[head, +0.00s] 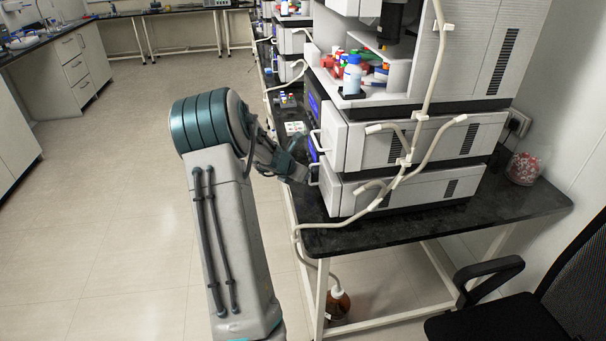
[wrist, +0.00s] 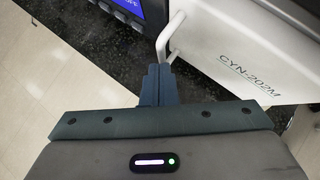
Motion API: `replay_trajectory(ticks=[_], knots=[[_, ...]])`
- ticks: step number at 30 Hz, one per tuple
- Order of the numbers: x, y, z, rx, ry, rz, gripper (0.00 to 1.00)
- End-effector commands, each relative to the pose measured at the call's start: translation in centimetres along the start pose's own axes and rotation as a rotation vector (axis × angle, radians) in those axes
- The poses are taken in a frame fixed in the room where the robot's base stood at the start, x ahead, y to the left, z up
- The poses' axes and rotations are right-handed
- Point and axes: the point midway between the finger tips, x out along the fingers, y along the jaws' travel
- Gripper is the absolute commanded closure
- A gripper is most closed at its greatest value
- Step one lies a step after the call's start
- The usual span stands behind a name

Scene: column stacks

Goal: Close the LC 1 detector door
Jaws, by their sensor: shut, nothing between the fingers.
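The near instrument stack (head: 430,140) stands on the dark bench, its fronts turned left. I cannot tell for sure which panel is the LC 1 detector door. In the wrist view a white panel marked CYN-202M (wrist: 248,72) with a white bar handle (wrist: 170,38) fills the upper right. My gripper (wrist: 158,70) is shut and empty, its fingertips just below the handle's lower end; I cannot tell whether they touch. In the head view my gripper (head: 303,174) is beside the stack's left front, near a lower white handle (head: 315,178). An upper handle (head: 316,140) is above it.
A dark module with a blue display (wrist: 148,8) is left of the handle in the wrist view. Bottles (head: 352,75) stand on the stack. Pale tubing (head: 410,150) crosses its side. A chair (head: 530,290) is at the right. The floor (head: 120,200) at left is clear.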

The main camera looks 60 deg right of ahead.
Motion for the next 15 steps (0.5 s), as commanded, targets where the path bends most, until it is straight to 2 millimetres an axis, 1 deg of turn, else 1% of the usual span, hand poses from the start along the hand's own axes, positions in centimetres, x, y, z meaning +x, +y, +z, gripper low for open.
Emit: replay_trajectory(ticks=[5, 8, 9, 15], knots=[[-1.2, 0.0, -1.8, 0.001, 0.000, 0.000, 1.00], [-2.6, 0.0, -3.1, 0.004, 0.000, 0.001, 1.00], [-4.0, 0.1, -2.5, 0.006, -0.001, 0.002, 1.00], [-8.4, 0.4, -2.5, 0.005, 0.000, 0.001, 1.00]])
